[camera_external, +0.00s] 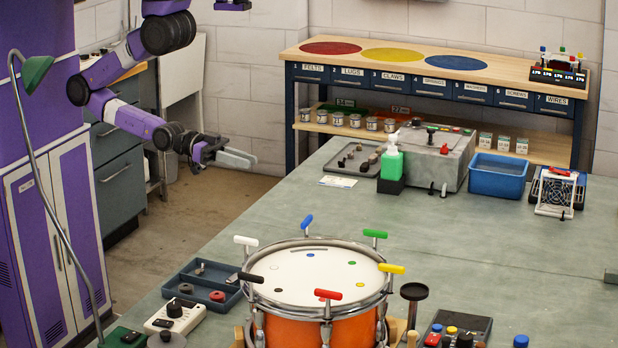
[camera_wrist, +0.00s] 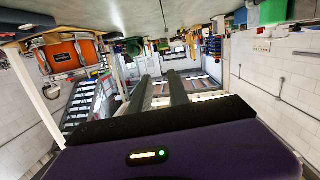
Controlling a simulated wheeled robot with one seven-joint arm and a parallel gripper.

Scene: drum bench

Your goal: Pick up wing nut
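I cannot make out a wing nut for certain in either view. Small dark and metallic parts lie in the divided grey tray (camera_external: 226,303) left of the drum, and several dark pieces lie in the flat grey tray (camera_external: 338,182) at the back of the bench. They are too small to name. My gripper (camera_external: 246,157) is in the air beyond the bench's left edge, away from both trays. In the wrist view, the two fingers of my gripper (camera_wrist: 158,76) stand apart with nothing held between them.
An orange drum (camera_external: 318,320) with coloured T-handles stands at the bench front. A green bottle (camera_external: 391,162), grey box (camera_external: 450,160), blue bin (camera_external: 497,177) and small rack (camera_external: 555,192) stand behind. The bench top (camera_external: 470,245) is clear at centre right.

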